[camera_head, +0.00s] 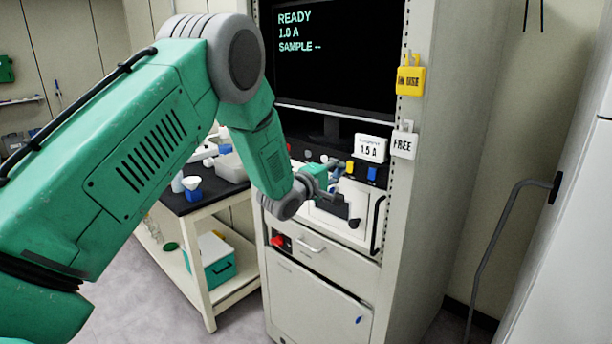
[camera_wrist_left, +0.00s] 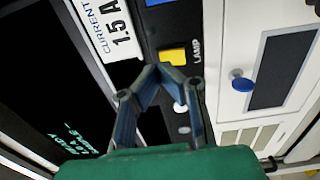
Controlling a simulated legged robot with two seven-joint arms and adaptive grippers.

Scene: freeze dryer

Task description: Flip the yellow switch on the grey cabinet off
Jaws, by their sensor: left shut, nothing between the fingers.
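The grey cabinet (camera_head: 415,170) stands in the middle of the head view, with a dark control strip below its screen. The yellow switch (camera_head: 350,167) is on that strip, left of a blue switch (camera_head: 372,174). In the left wrist view the yellow switch (camera_wrist_left: 173,56) sits beside the word LAMP. My left gripper (camera_head: 338,170) is shut and empty, its fingers just left of the yellow switch in the head view. In the left wrist view the fingertips (camera_wrist_left: 160,72) meet right by the switch's edge; I cannot tell whether they touch it. My right gripper is not in view.
The screen (camera_head: 330,60) reads READY, 1.0 A. A card (camera_head: 370,148) reads 1.5 A. A yellow IN USE tag (camera_head: 410,80) and a white FREE tag (camera_head: 403,145) hang on the cabinet's edge. A cart (camera_head: 205,205) with labware stands to the left.

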